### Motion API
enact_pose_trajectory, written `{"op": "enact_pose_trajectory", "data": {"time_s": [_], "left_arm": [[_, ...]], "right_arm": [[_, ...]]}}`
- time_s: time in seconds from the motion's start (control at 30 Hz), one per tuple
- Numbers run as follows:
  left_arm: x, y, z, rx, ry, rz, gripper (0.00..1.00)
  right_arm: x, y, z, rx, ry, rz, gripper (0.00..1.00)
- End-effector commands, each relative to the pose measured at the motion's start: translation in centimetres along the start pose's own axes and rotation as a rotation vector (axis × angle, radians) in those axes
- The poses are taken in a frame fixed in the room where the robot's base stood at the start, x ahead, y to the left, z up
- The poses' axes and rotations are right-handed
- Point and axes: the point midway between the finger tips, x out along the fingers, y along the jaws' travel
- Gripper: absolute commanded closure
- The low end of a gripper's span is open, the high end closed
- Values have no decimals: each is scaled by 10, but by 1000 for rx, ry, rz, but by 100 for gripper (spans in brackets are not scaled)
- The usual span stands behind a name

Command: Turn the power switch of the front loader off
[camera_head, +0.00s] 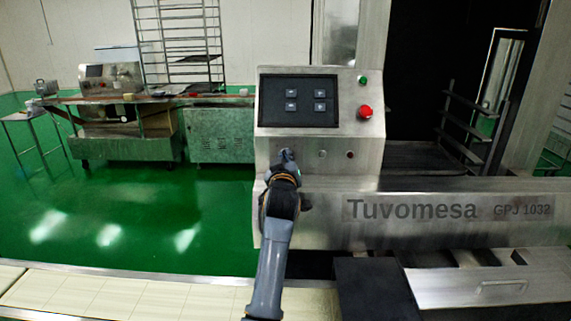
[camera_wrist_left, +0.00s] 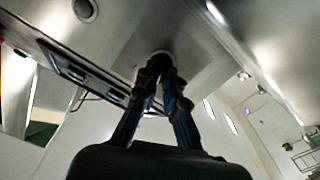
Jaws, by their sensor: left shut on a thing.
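The front loader is a steel machine marked Tuvomesa (camera_head: 410,210). Its sloped control panel (camera_head: 345,85) has a dark screen with several buttons. A row of small round controls runs below the screen, and the left one is the power switch, mostly hidden by my left gripper (camera_head: 286,157). In the left wrist view my left gripper (camera_wrist_left: 160,66) has its fingertips together on this switch (camera_wrist_left: 159,54). Which way the switch is turned cannot be told. My right gripper is not in view.
A red button (camera_head: 365,111) and a green button (camera_head: 363,79) are at the panel's right. A grey control (camera_head: 322,154) and a dark red one (camera_head: 350,155) sit right of the gripper. A steel worktable (camera_head: 215,130) stands far left; green floor between is clear.

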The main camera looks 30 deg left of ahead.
Motion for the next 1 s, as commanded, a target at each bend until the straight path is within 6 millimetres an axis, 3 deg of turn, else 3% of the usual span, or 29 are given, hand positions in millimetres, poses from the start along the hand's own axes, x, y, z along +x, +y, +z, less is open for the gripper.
{"op": "enact_pose_trajectory", "data": {"time_s": [0.5, 1.0], "left_arm": [[0, -2, 1, -351, -3, -2, 100], [0, -2, 1, -422, -1, -1, 100]], "right_arm": [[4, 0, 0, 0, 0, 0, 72], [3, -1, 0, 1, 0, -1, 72]]}}
